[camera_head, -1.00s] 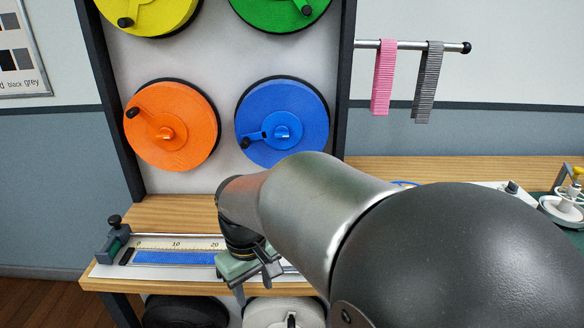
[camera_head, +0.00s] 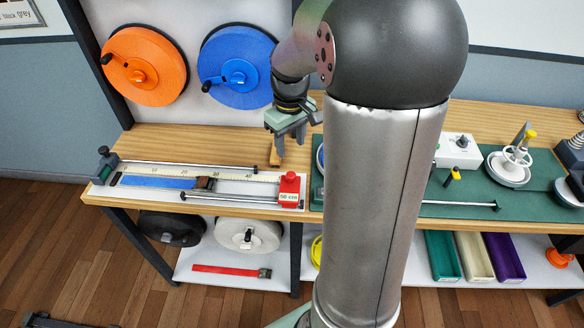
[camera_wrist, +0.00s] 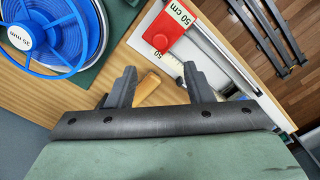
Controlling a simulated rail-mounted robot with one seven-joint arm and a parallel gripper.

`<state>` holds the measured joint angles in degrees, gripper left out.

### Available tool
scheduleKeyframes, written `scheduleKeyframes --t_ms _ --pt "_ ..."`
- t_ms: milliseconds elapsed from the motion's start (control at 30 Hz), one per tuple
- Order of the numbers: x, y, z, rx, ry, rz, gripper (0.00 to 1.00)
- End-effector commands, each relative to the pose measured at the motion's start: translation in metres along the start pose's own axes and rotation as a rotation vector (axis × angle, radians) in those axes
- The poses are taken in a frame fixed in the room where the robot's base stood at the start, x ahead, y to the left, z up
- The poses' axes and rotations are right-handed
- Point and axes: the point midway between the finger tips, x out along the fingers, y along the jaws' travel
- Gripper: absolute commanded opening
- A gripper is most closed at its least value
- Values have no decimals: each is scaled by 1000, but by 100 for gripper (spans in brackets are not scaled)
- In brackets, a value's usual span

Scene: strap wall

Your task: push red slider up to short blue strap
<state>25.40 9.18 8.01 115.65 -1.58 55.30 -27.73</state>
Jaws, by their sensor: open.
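The red slider (camera_head: 289,188), labelled 50 cm, sits at the right end of the white measuring board (camera_head: 240,187). It also shows at the top of the wrist view (camera_wrist: 163,30). The short blue strap (camera_head: 160,182) lies flat along the ruler on the left part of the board, with a dark buckle at its right end. A stretch of ruler separates strap and slider. My gripper (camera_head: 289,143) points down behind the slider, apart from it. In the wrist view my gripper (camera_wrist: 159,86) has its fingers spread, with no slider or strap between them.
A thin metal rod (camera_head: 225,200) runs along the board's front. A blue reel (camera_wrist: 55,30) stands on the green mat beside the slider. My arm hides part of the bench.

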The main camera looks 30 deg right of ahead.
Motion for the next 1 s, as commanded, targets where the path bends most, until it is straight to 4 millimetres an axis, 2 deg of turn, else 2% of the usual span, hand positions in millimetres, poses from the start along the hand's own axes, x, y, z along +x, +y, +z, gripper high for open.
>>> scheduleKeyframes --t_ms 100,300,500,700,933,967,1000 --pt "27 -1 1 -1 -5 -4 47" --pt "68 -1 0 -1 -4 -3 47" --pt "97 -1 0 1 -1 -2 47" --pt "107 0 0 0 1 0 47" --pt "108 0 0 0 1 0 47" --pt "108 0 0 0 1 0 41" --pt "107 0 0 0 1 0 30"
